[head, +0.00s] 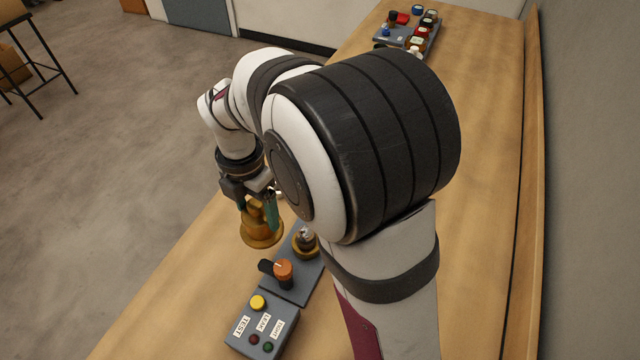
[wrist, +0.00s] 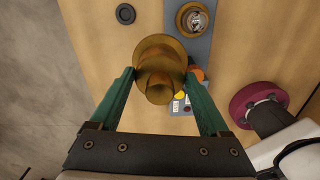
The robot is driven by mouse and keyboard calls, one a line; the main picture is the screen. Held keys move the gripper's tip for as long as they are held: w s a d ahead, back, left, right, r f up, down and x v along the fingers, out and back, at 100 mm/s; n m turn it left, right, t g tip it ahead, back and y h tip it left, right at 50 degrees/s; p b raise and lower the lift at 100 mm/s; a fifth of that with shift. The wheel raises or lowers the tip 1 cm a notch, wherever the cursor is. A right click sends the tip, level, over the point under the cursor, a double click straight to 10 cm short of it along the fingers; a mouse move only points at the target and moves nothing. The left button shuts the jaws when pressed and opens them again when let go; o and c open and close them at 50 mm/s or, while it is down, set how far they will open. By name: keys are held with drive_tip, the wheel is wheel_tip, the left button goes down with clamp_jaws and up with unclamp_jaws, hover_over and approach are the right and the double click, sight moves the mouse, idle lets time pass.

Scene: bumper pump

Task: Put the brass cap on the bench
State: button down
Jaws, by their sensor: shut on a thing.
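The brass cap (head: 261,229) is a gold, stepped, bell-like piece with a wide flange at its lower end. My gripper (head: 257,205) is shut on its narrower upper part and holds it near the bench's left edge. In the wrist view the brass cap (wrist: 160,68) sits between the two green fingers of my gripper (wrist: 160,88). In the head view I cannot tell exactly how far the flange is from the bench. The wooden bench (head: 190,290) runs from the front to the back right; my arm hides much of its middle.
A grey base carries a brass-ringed fitting (head: 305,243) and an orange knob (head: 283,270). A control box (head: 262,325) with a yellow button stands in front. A dark round disc (wrist: 125,14) lies on bare bench. A tray (head: 400,38) of small parts stands far back.

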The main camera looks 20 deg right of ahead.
drive_tip(key=s+a+f+n, duration=0.2)
drive_tip(key=a+n, duration=0.1)
drive_tip(key=a, duration=1)
wheel_tip(320, 180, down, 10)
drive_tip(key=shift+w+d+f, duration=0.1)
drive_tip(key=shift+w, duration=0.05)
unclamp_jaws()
drive_tip(key=shift+f, duration=0.15)
